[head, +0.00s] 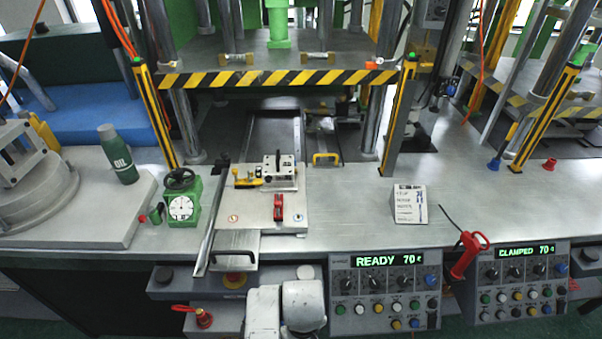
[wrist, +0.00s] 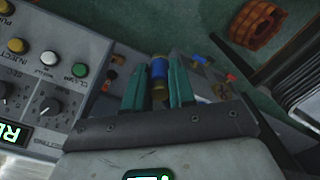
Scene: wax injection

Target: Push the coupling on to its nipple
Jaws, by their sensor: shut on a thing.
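My gripper (wrist: 157,82) is shut on a blue coupling (wrist: 159,68) in the wrist view. The coupling sits between two green fingers, with a brass-coloured part showing at its near end. Its far end points towards the edge of a grey panel; I cannot tell whether it touches a nipple there. To its right are a small blue fitting (wrist: 200,58) and a small red fitting (wrist: 231,77), apart from the fingers. I cannot tell which part is the coupling's nipple. In the head view my gripper and the coupling are out of sight; only my arm shows at the bottom.
A control panel (head: 384,290) reading READY 70 hangs at the bench front; its buttons lie left of my fingers in the wrist view. A red-handled tool (head: 467,255) hangs right of it. A plate with a mould (head: 265,208) lies on the bench.

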